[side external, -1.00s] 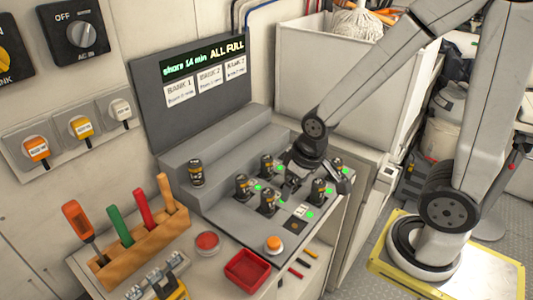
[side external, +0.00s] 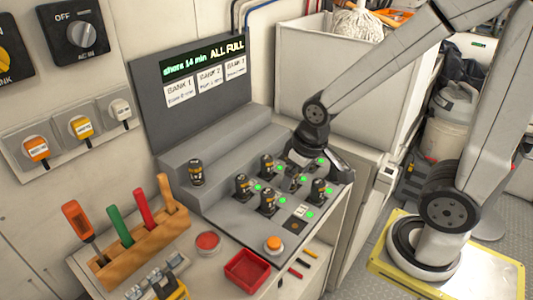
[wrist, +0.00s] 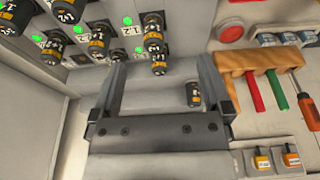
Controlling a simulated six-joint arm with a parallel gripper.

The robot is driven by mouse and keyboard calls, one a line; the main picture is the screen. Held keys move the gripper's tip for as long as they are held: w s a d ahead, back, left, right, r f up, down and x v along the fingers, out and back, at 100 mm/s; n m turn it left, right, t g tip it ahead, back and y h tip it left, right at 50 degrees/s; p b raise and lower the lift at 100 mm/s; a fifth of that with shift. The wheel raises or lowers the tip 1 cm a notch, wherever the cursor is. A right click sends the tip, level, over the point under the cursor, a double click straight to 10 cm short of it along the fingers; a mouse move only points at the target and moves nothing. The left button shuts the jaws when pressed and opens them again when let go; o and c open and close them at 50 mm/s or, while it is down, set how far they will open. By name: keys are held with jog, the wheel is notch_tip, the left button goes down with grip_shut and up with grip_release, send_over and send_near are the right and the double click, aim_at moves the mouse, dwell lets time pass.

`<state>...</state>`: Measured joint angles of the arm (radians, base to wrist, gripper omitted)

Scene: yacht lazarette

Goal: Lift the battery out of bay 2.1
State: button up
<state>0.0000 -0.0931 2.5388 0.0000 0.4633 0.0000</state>
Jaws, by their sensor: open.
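Several black batteries with orange bands, among them a front battery (side external: 267,203) and a back battery (side external: 267,164), stand upright in the grey charging dock (side external: 222,212) with green lights beside them. I cannot read which bay is 2.1. My gripper (side external: 318,166) is over the dock's right side, partly hiding the batteries there. In the wrist view my gripper (wrist: 162,75) is open and empty. One battery (wrist: 157,58) shows near the gap between its fingers, and others are at the upper left.
A single battery (side external: 196,172) stands apart on the dock's upper step. The display panel (side external: 195,85) reads ALL FULL. A wooden rack (side external: 140,240) of tools, a red tray (side external: 247,270) and an orange button (side external: 273,244) are in front. A grey bin (side external: 320,85) stands behind.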

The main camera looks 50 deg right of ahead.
jog(key=v, duration=0.2)
jog(key=m+g+y, duration=0.3)
jog(key=m+y, duration=0.4)
jog(key=m, duration=0.8)
send_over(318, 191)
jog(key=s+a, duration=0.1)
jog(key=s, duration=0.1)
jog(key=f, duration=0.2)
jog(key=d+r+m+t+y, duration=0.2)
jog(key=d+m+t+y, duration=0.3)
jog(key=d+m+t, duration=0.3)
jog(key=shift+g, duration=0.8)
jog(key=f, duration=0.8)
jog(key=d+f, duration=0.1)
jog(key=f, duration=0.3)
jog(key=shift+d+f, duration=0.1)
jog(key=shift+f, duration=0.25)
jog(key=shift+x, duration=1.3)
